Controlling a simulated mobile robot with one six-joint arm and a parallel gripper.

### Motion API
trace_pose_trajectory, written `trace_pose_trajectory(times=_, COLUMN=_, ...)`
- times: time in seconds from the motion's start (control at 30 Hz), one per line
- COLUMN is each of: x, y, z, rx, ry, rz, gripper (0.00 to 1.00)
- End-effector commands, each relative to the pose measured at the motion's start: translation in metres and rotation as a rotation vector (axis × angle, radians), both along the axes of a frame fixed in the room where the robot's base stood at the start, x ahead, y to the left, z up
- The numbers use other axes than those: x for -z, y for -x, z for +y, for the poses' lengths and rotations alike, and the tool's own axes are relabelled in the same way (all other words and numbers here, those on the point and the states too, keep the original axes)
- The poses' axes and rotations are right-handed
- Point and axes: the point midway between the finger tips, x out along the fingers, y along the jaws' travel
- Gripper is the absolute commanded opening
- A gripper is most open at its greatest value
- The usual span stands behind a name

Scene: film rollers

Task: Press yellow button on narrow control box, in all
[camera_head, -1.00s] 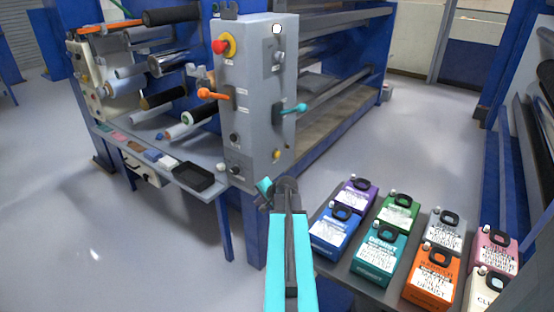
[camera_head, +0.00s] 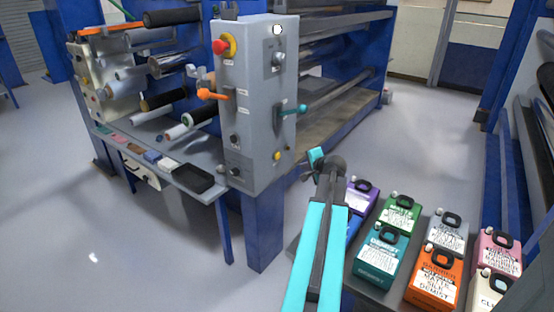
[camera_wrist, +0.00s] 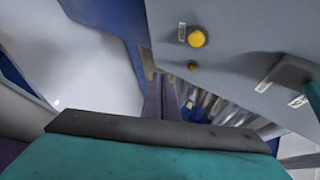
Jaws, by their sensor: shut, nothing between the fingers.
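The narrow grey control box (camera_head: 232,115) stands upright on a blue post at centre left. Its yellow button (camera_head: 277,155) is low on the right-hand face; in the wrist view the yellow button (camera_wrist: 197,39) is round, above centre, with a small label beside it. My gripper (camera_head: 316,157) is shut and empty, to the right of the button and apart from it in the head view. In the wrist view my gripper (camera_wrist: 160,131) fills the bottom as a dark bar and teal body. The exact gap to the button cannot be told.
A teal lever (camera_head: 290,111) sticks out above the button. Several coloured containers, one orange (camera_head: 434,276), stand at lower right. A black tray (camera_head: 193,178) lies on the left shelf.

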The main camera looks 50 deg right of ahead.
Motion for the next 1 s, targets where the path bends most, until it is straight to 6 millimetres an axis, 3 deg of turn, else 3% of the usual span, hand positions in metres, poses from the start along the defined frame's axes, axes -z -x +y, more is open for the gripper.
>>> trace_pose_trajectory(times=0.37, x=0.0, y=-0.011, z=-0.001, rx=0.0, ry=0.0, rz=0.001, gripper=0.0)
trace_pose_trajectory(times=1.0, x=-0.001, y=-0.072, z=-0.002, rx=0.0, ry=0.0, rz=0.001, gripper=0.0)
